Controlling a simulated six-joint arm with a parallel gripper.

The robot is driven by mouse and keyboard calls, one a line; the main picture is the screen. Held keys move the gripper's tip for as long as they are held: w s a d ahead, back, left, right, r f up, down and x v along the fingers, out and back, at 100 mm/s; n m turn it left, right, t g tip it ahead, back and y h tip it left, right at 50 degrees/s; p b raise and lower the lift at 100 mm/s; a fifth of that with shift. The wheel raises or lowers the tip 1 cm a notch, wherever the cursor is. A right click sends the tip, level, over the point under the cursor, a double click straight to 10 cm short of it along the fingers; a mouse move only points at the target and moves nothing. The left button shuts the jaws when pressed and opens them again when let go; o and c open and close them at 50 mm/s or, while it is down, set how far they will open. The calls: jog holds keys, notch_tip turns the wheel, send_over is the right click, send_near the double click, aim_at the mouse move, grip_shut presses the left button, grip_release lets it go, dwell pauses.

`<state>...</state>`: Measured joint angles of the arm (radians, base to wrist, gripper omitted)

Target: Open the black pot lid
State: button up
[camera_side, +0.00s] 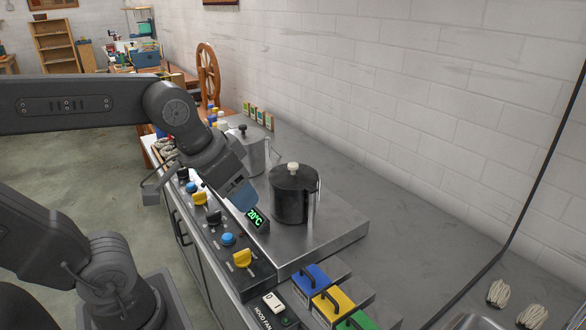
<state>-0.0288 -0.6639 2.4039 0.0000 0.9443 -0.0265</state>
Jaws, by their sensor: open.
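The black pot (290,205) stands upright on the steel cooktop. Its dark lid (284,178) sits on top, with a pale round knob (293,166) in the middle. The lid looks closed on the rim. My gripper (250,204) is to the left of the black pot, lower than the lid knob in the picture and apart from it. It is open, and no object shows in it. Its fingertips are small and partly hidden by the wrist housing, close to the green 20°C display (256,218).
A silver pot (252,158) with a black knob stands behind my wrist. Yellow, blue and black controls (228,239) line the cooktop (330,238) front. Blue, yellow and green lidded boxes (333,301) sit nearer. Wool skeins (531,316) lie at lower right. The counter right of the cooktop is clear.

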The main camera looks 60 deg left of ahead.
jog(key=w+a+r+n+g, duration=0.1)
jog(key=w+a+r+n, duration=0.15)
jog(key=w, duration=0.35)
jog(key=w+a+r+n+g, duration=0.1)
jog(key=w+a+r, duration=0.25)
jog(key=w, duration=0.25)
jog(key=n+g, duration=0.3)
jog(key=n, duration=0.2)
send_over(293, 164)
notch_tip(293, 164, down, 4)
notch_tip(293, 164, down, 14)
jog(key=shift+r, duration=0.25)
grip_shut()
